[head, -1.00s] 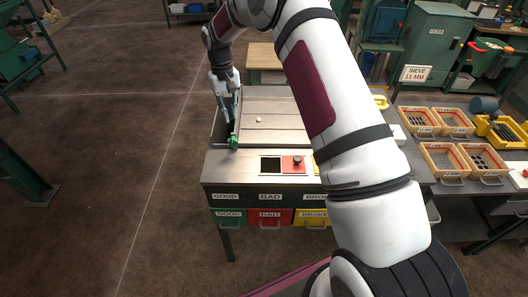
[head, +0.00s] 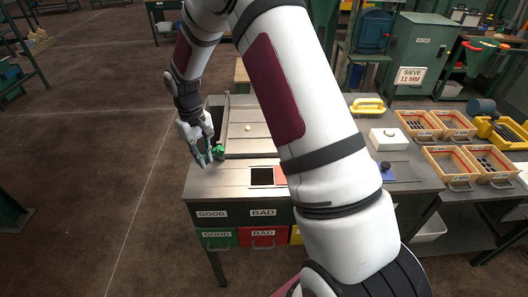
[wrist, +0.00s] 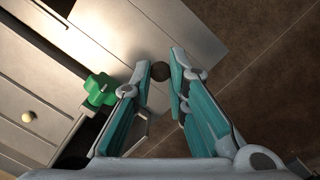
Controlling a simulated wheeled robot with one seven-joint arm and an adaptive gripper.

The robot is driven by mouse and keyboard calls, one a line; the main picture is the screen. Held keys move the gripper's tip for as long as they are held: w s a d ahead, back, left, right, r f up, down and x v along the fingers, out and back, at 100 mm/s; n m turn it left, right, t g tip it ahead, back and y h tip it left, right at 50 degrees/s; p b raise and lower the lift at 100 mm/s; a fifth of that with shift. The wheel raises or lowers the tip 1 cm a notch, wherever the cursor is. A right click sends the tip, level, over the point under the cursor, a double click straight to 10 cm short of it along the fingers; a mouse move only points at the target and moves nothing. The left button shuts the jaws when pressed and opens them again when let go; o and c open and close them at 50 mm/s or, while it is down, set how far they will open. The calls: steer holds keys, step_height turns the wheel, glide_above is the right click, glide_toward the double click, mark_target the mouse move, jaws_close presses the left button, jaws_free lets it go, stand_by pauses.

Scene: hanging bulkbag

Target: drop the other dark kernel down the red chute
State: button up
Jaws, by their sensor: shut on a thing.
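My gripper (head: 207,158) is at the left end of the metal bench, beside a green knob (head: 219,151). In the wrist view its fingers (wrist: 162,80) are shut on a small round dark kernel (wrist: 160,71) at the tips. The red chute has a dark square opening (head: 262,176) in the bench top, above the BAD label. A strip of its red plate (head: 281,175) shows at the right, the rest hidden behind my arm. The red BAD drawer (head: 262,237) is below. My gripper is to the left of the opening, not over it.
A pale kernel (head: 248,128) lies on the grooved sorting surface (head: 240,146); it also shows in the wrist view (wrist: 28,117). The green knob (wrist: 100,88) is close to the left finger. Wooden sieve trays (head: 450,163) and a white box (head: 388,140) stand right. Floor is open left.

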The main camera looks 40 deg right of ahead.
steer(key=s+d+n, duration=0.1)
steer(key=d, duration=0.1)
steer(key=s+d+n, duration=0.2)
steer(key=d, duration=0.1)
steer(key=s+d+f+n, duration=0.1)
steer(key=d+n, duration=0.1)
steer(key=shift+s+d+f, duration=0.1)
steer(key=shift+s+d, duration=0.05)
steer(key=shift+d, duration=0.15)
steer(key=s+d+r+n+h+p, duration=0.1)
steer(key=s+d+r+n+p, duration=0.1)
steer(key=s+d+n, duration=0.45)
steer(key=shift+n+t, duration=0.3)
steer(key=shift+n, duration=0.05)
steer(key=shift+w+d+f+b, duration=0.2)
steer(key=shift+d+f+b, duration=0.3)
steer(key=shift+f, duration=0.6)
steer(key=shift+w+d+f+b, duration=0.2)
steer(key=shift+f+b, duration=0.5)
steer(key=shift+f, duration=0.35)
steer(key=shift+w+d+f+b, duration=0.25)
steer(key=shift+f+b, duration=0.35)
steer(key=shift+f, duration=0.5)
steer(key=shift+s, duration=0.1)
steer(key=o, duration=0.8)
steer(key=shift+c, duration=0.2)
step_height(320, 180, up, 12)
steer(key=a, duration=0.1)
steer(key=shift+w, duration=0.3)
